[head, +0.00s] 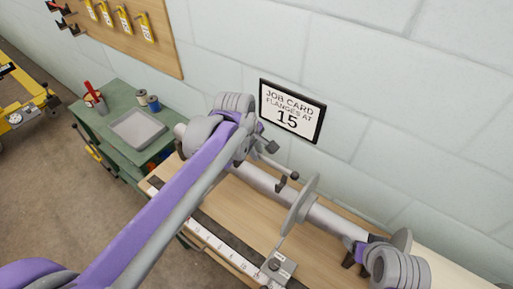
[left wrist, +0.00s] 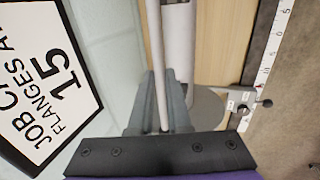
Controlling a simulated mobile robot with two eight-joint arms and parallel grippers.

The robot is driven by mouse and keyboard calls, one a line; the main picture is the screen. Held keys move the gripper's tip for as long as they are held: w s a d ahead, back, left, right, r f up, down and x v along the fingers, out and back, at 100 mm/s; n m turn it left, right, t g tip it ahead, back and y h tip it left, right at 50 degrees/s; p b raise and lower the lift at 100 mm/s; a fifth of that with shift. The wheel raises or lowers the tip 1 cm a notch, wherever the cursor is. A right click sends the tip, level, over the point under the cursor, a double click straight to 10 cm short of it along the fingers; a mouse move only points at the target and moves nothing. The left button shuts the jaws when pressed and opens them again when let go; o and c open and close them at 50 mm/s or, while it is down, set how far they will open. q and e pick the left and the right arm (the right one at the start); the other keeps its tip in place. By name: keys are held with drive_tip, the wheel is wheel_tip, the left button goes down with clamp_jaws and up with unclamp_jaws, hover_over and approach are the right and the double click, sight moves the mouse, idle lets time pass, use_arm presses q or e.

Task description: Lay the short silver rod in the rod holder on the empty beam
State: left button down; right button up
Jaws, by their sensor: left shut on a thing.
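The beam (head: 325,217) is a bare grey cylinder running along the wooden bench, with a round flange (head: 302,203) on it. My left gripper (head: 264,138) is above the beam's far left part, shut on the thin silver rod. In the left wrist view, the rod (left wrist: 156,50) runs between the two grey fingers (left wrist: 158,105), alongside the thicker beam (left wrist: 180,45). A small dark bracket with a knob (head: 287,181) sits by the beam; I cannot tell if it is the rod holder. My right gripper (head: 352,256) is near the beam's right part; its jaws are unclear.
A white scale (head: 205,236) runs along the bench front, with a metal slider (head: 279,266) on it. A job card reading 15 (head: 292,110) hangs on the wall behind. A green cart with a grey tray (head: 138,128) and spools stands left.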

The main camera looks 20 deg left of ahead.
use_arm(q)
drive_tip(key=shift+f+b, duration=1.55)
drive_tip(key=shift+f, duration=1.8)
use_arm(e)
drive_tip(key=shift+g, duration=0.3)
drive_tip(key=shift+s+f, duration=0.45)
drive_tip(key=shift+f, duration=0.4)
drive_tip(key=shift+s+f, duration=0.4)
drive_tip(key=shift+f, duration=0.45)
drive_tip(key=shift+s+f, duration=0.45)
drive_tip(key=shift+f, duration=0.4)
use_arm(q)
drive_tip(key=shift+f+b, duration=0.3)
drive_tip(key=shift+f, duration=0.2)
use_arm(e)
drive_tip(key=shift+s+f, duration=0.15)
drive_tip(key=shift+f, duration=0.25)
use_arm(q)
drive_tip(key=c, duration=0.8)
unclamp_jaws()
drive_tip(key=shift+r, duration=0.1)
drive_tip(key=v, duration=1)
drive_tip(key=shift+s+a+r+p, duration=0.1)
drive_tip(key=shift+r+p, duration=0.25)
use_arm(e)
drive_tip(key=shift+w+r, duration=0.2)
drive_tip(key=shift+r, duration=0.3)
